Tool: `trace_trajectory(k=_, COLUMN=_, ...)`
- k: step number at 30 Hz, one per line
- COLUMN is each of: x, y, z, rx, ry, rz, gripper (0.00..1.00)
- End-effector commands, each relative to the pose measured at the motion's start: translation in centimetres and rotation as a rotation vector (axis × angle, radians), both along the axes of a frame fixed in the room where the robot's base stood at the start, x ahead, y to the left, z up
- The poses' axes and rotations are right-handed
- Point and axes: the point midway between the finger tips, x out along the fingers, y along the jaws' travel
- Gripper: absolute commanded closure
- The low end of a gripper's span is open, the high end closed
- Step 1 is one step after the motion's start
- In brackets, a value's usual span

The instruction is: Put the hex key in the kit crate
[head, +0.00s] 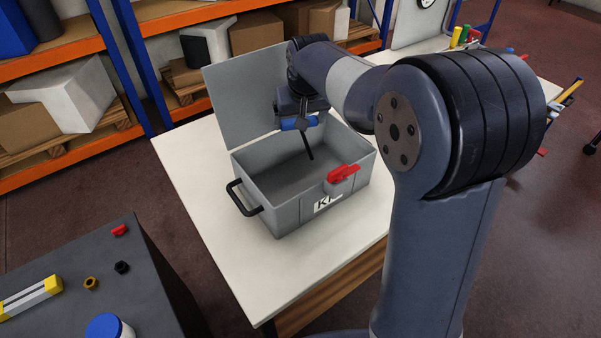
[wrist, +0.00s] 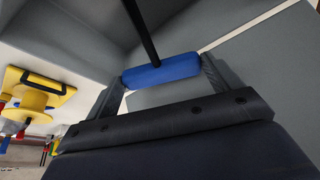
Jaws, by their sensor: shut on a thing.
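The hex key has a blue handle (head: 299,123) and a thin black shaft that points down. My gripper (head: 298,117) is shut on the blue handle, above the open kit crate (head: 257,213). The shaft's lower end hangs within the crate's opening in the head view, apart from the floor as far as I can tell. In the wrist view the blue handle (wrist: 161,71) lies across between the two fingers. The crate is grey, with a raised lid (head: 240,85), a red latch and a partly hidden label.
The crate stands on a white table (head: 213,188). A dark surface (head: 60,240) at the lower left holds small parts and a blue-topped container (head: 104,326). Shelves with boxes stand behind. A yellow object (wrist: 36,92) shows at the left in the wrist view.

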Motion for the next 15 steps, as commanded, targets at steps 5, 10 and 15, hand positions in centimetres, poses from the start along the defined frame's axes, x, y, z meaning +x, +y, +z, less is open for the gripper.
trace_trajectory(k=5, x=-0.1, y=0.0, z=-5.0, rx=-0.002, ry=0.006, rz=0.0, gripper=0.38)
trace_trajectory(k=10, x=-0.1, y=0.0, z=-8.8, rx=-0.001, ry=0.005, rz=0.0, gripper=0.38)
trace_trajectory(k=15, x=0.0, y=0.0, z=-10.4, rx=0.0, ry=0.001, rz=-0.001, gripper=0.38)
